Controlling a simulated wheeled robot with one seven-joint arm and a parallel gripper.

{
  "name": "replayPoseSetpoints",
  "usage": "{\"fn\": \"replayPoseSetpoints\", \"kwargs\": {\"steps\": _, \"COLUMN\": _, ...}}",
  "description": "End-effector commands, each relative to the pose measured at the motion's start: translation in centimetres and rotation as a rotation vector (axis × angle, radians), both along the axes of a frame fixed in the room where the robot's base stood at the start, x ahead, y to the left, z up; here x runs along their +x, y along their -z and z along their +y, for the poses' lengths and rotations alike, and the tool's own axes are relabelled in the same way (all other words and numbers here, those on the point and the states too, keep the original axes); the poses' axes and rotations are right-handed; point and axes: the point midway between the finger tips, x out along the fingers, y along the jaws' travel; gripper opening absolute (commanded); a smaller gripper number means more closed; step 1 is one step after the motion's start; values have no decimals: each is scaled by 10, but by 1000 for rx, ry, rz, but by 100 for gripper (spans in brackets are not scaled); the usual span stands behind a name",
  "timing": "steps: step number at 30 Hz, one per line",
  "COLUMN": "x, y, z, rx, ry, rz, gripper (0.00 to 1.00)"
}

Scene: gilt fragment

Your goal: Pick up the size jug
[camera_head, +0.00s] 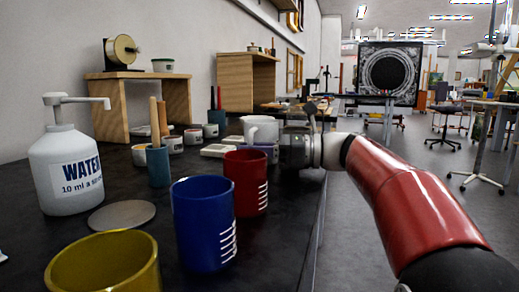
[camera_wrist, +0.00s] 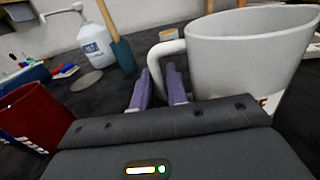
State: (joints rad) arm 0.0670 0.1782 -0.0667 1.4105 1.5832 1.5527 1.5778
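The size jug appears to be the white jug (camera_head: 260,128) with a side handle, standing on the dark bench. In the wrist view the jug (camera_wrist: 250,60) fills the upper right, its handle (camera_wrist: 154,66) toward the left. My gripper (camera_wrist: 158,88) has two purple fingers standing apart, low at the handle, with its lower part showing between them. Contact with the handle cannot be made out. In the head view my gripper is at the jug's near side, partly hidden by the red beaker and my wrist.
A red beaker (camera_head: 246,182), blue beaker (camera_head: 204,222) and yellow beaker (camera_head: 105,266) stand nearer on the bench. A white water pump bottle (camera_head: 66,168) and a teal brush pot (camera_head: 158,166) are at left. Small tubs and wooden stands (camera_head: 110,108) line the wall.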

Motion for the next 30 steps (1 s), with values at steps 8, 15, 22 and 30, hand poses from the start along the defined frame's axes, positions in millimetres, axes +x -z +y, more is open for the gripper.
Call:
{"fn": "replayPoseSetpoints", "kwargs": {"steps": 8, "x": 1, "y": 0, "z": 4, "rx": 0, "ry": 1, "rz": 0, "gripper": 15}}
{"fn": "replayPoseSetpoints", "kwargs": {"steps": 15, "x": 1, "y": 0, "z": 4, "rx": 0, "ry": 1, "rz": 0, "gripper": 0}}
{"fn": "replayPoseSetpoints", "kwargs": {"steps": 22, "x": 1, "y": 0, "z": 3, "rx": 0, "ry": 1, "rz": -1, "gripper": 0}}
{"fn": "replayPoseSetpoints", "kwargs": {"steps": 30, "x": 1, "y": -5, "z": 3, "rx": 0, "ry": 1, "rz": -2, "gripper": 0}}
